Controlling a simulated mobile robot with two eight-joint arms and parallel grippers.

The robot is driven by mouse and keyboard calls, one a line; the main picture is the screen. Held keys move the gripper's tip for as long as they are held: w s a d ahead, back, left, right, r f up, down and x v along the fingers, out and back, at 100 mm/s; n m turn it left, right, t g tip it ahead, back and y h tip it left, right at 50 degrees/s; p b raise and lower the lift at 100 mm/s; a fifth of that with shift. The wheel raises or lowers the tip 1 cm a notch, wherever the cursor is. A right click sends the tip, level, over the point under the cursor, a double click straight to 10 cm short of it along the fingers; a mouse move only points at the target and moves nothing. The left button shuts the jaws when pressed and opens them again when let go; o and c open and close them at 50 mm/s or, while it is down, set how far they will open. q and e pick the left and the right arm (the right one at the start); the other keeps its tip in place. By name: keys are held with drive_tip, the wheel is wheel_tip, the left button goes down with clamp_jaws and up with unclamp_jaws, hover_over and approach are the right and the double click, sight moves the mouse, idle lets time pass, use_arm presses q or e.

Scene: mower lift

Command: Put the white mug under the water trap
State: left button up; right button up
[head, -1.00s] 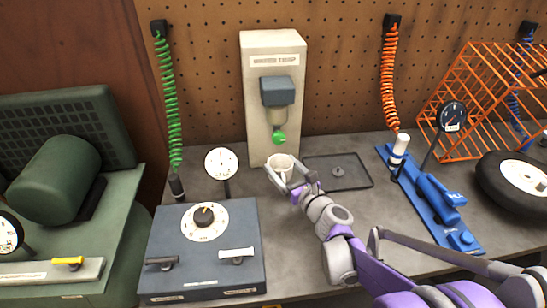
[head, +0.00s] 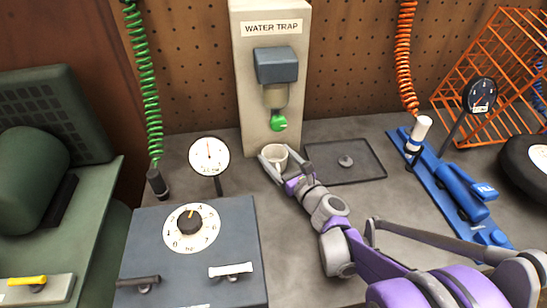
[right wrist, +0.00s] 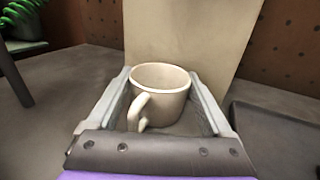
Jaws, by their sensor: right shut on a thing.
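The white mug (head: 277,154) is near the foot of the water trap's pale upright panel. The water trap (head: 277,76) has a blue-grey head, a cloudy bowl and a green knob (head: 279,123) at the bottom, above the mug in the picture. My right gripper (head: 273,160) is shut on the mug, with a finger on either side. In the right wrist view the mug (right wrist: 163,88) is upright and looks empty, its handle toward the camera. I cannot tell whether it touches the bench. My left gripper is not in view.
A dark flat tray (head: 372,173) with a small knob lies right of the mug. A dial gauge (head: 209,156) stands left, behind a dark box (head: 190,262) with a dial and handles. A blue tool (head: 452,190) lies further right. Bare bench (head: 285,235) shows in front.

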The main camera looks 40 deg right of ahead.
drive_tip(key=shift+s+r, duration=0.1)
drive_tip(key=shift+f, duration=0.2)
drive_tip(key=o, duration=1.2)
drive_tip(key=shift+c, duration=0.2)
drive_tip(key=shift+r, duration=0.3)
drive_tip(key=s, duration=0.4)
drive_tip(key=s+a+p, duration=0.1)
drive_tip(key=s, duration=0.7)
drive_tip(key=shift+a+f+p, duration=0.1)
drive_tip(key=shift+a+p, duration=0.1)
drive_tip(key=shift+p, duration=0.2)
